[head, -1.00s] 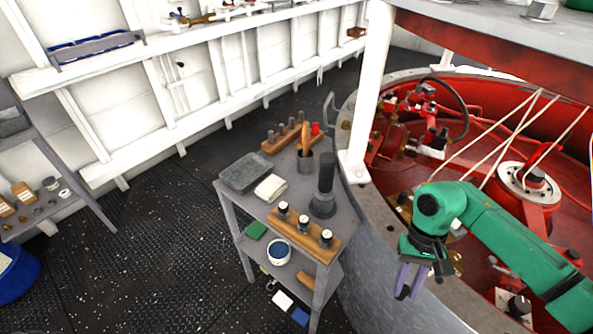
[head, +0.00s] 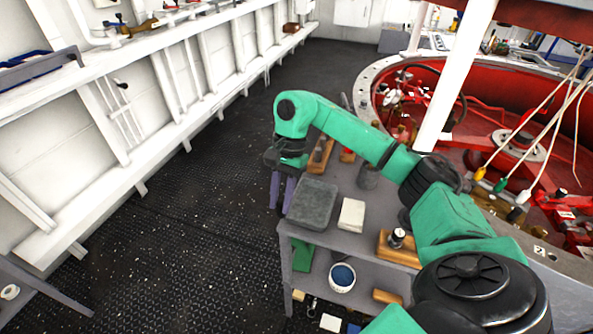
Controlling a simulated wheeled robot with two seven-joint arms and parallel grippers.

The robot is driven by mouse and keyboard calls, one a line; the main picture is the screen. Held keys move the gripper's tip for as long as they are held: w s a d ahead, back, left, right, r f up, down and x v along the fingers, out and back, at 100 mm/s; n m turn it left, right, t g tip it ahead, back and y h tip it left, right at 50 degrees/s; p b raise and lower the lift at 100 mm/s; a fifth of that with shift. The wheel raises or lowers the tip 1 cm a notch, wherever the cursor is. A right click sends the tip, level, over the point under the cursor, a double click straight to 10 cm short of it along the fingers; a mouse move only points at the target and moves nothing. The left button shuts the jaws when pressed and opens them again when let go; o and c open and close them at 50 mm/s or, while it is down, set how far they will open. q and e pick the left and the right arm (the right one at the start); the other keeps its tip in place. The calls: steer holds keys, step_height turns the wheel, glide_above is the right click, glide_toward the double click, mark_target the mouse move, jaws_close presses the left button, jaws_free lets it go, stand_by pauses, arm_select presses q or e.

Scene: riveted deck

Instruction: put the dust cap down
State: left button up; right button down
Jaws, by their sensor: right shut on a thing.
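My right gripper (head: 282,192), with purple fingers pointing down, hangs beside the far-left corner of the grey cart (head: 333,240). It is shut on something. The dust cap cannot be made out between the fingers; it is too small or hidden there. Whether the fingers are above the cart top or just off its left edge is hard to tell. The green right arm crosses over the cart and hides much of its right side. My left gripper is not in view.
On the cart top are a dark grey case (head: 312,204), a folded pale cloth (head: 351,215), a wooden rack (head: 320,155) and a wooden block (head: 392,250) with a black-and-white knob. A blue-topped tub (head: 342,277) stands on the lower shelf. The floor (head: 180,240) left of the cart is clear.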

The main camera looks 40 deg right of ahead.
steer(key=w+d+r+m+t+h+b, duration=0.1)
steer(key=d+r+m+t, duration=0.2)
steer(key=d+r+m, duration=0.5)
steer(key=w+d+r+m+t+h+b, duration=0.1)
steer(key=d+r+m+t, duration=0.2)
steer(key=r+m, duration=0.65)
steer(key=m+b, duration=0.4)
glide_above(312, 206)
steer(key=shift+n+h, duration=0.25)
steer(key=shift+h, duration=0.05)
step_height(312, 206, down, 22)
steer(key=shift+f, duration=0.2)
steer(key=shift+f+b, duration=0.2)
steer(key=shift+b, duration=0.2)
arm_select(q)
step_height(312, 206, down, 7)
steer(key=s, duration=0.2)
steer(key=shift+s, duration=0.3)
arm_select(e)
steer(key=c, duration=0.7)
jaws_free()
steer(key=shift+r, duration=0.1)
